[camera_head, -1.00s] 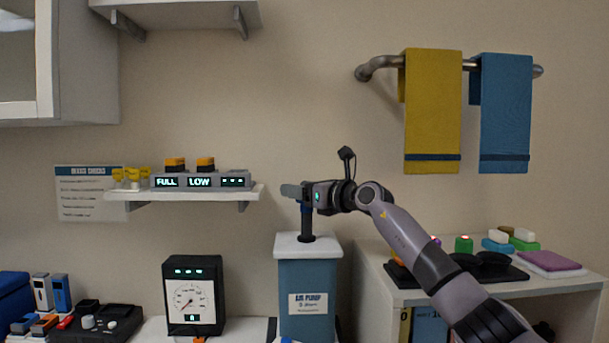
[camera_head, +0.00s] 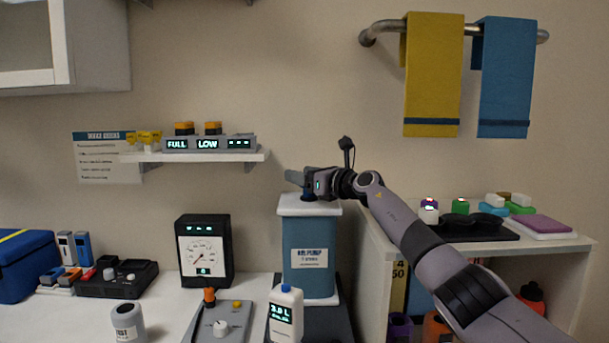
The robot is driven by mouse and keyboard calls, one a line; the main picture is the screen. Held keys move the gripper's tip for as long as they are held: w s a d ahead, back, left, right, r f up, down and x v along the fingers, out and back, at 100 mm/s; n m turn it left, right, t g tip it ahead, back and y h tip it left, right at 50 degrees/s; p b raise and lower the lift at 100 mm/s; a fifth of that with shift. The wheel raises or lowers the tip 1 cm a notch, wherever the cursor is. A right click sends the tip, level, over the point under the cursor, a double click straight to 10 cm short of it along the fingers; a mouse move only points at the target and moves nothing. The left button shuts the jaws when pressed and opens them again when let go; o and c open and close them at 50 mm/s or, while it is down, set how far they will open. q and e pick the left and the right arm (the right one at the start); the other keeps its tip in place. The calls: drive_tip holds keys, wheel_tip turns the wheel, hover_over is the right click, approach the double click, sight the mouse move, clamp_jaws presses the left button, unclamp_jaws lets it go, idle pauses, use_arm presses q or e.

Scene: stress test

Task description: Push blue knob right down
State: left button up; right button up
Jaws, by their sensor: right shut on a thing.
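The pump is a blue box (camera_head: 310,235) with a white lid and a white label reading like "AIR PUMP". The blue knob (camera_head: 308,196) sits at the centre of the lid, low and close to its top surface. Hardly any of the black shaft under it shows. My right gripper (camera_head: 299,179) comes in from the right, level, and is shut on the blue knob just above the lid. Its fingers hide most of the knob. My left gripper is not in view.
A gauge box (camera_head: 204,250) and a white bottle (camera_head: 286,312) stand near the pump. A shelf (camera_head: 200,157) with "FULL" and "LOW" displays is at left. A cabinet (camera_head: 565,245) with small items stands under my right arm. Towels (camera_head: 433,75) hang behind.

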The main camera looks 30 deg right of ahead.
sight(325, 204)
drive_tip(key=shift+f, duration=0.45)
drive_tip(key=o, duration=1.4)
drive_tip(key=shift+r, duration=0.15)
drive_tip(key=shift+s, duration=0.1)
drive_tip(key=shift+s+d, duration=0.3)
drive_tip(key=shift+s, duration=0.35)
drive_tip(key=shift+b+v, duration=0.5)
drive_tip(key=shift+v, duration=2.3)
drive_tip(key=shift+a, duration=0.1)
